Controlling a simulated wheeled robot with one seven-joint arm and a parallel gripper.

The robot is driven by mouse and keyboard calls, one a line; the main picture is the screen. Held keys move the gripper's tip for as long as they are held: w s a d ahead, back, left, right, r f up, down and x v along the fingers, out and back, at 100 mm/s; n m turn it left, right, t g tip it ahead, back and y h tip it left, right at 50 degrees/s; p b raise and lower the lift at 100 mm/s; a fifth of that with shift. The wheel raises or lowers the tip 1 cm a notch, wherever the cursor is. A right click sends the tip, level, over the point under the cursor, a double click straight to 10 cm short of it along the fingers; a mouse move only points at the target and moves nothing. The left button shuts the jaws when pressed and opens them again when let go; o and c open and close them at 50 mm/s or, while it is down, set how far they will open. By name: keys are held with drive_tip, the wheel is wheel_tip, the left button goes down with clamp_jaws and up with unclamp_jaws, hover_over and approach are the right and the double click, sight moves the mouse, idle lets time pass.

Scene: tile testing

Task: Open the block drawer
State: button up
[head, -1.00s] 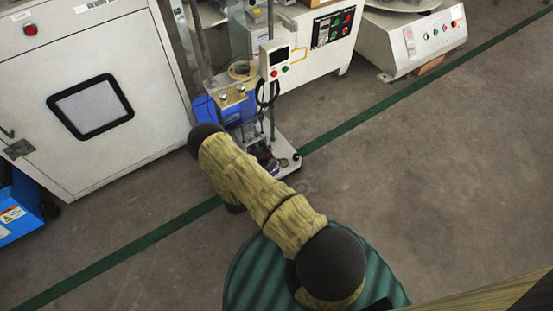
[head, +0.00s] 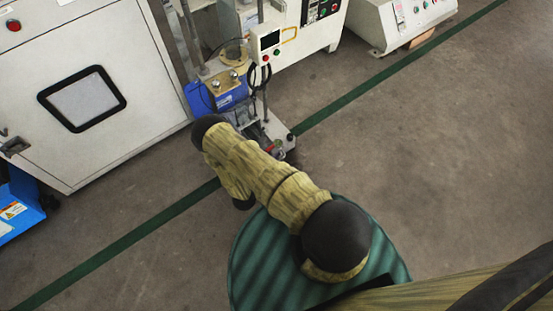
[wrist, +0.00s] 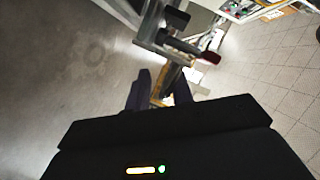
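I cannot make out a block drawer for certain in either view. My gripper shows in the wrist view (wrist: 160,90) as two dark fingers with a gap between them. It looks open, and nothing is visibly held. Beyond the fingertips is a metal testing stand (wrist: 152,38) with a dark block-like part and a red end. In the head view, the testing machine with the blue body (head: 230,97) stands past the end of my arm. My arm covers part of its base, and my gripper is hidden there.
A white cabinet (head: 135,135) with a dark-framed window stands at the left. A white control box with buttons (head: 410,22) is at the upper right. A green floor line (head: 345,102) crosses the grey floor (head: 430,150). The floor at the right is clear.

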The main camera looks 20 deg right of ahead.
drive_tip(key=shift+o, duration=0.4)
drive_tip(key=shift+a+r, duration=0.1)
drive_tip(key=shift+a, duration=0.15)
drive_tip(key=p+v, duration=0.6)
drive_tip(key=v, duration=1.1)
drive_tip(key=shift+p, duration=0.35)
